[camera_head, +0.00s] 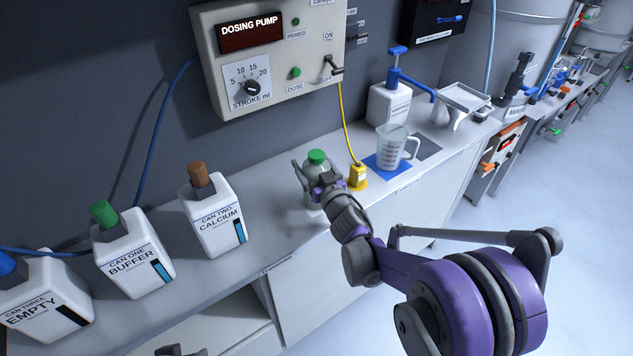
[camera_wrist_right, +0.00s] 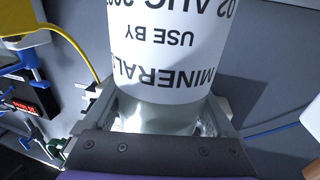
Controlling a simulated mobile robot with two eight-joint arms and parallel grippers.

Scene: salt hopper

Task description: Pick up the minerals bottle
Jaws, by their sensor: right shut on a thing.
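The minerals bottle (camera_head: 314,176) is a clear bottle with a green cap and a white label. It is at the bench, left of the yellow plug, partly hidden by my gripper. My right gripper (camera_head: 318,186) is shut on its body. In the right wrist view, the label of the minerals bottle (camera_wrist_right: 175,55) reads MINERALS and USE BY, upside down. The fingers of my right gripper (camera_wrist_right: 165,115) stand on both sides of the clear lower body. I cannot tell whether its base touches the bench. A dark part at the bottom edge of the head view may be my left gripper (camera_head: 182,351).
White cans labelled calcium (camera_head: 214,218), buffer (camera_head: 135,258) and empty (camera_head: 42,300) stand to the left. A measuring jug (camera_head: 391,148) on a blue mat and a pump bottle (camera_head: 388,106) are to the right. The dosing pump (camera_head: 268,55) hangs above. A yellow plug (camera_head: 357,178) is close by.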

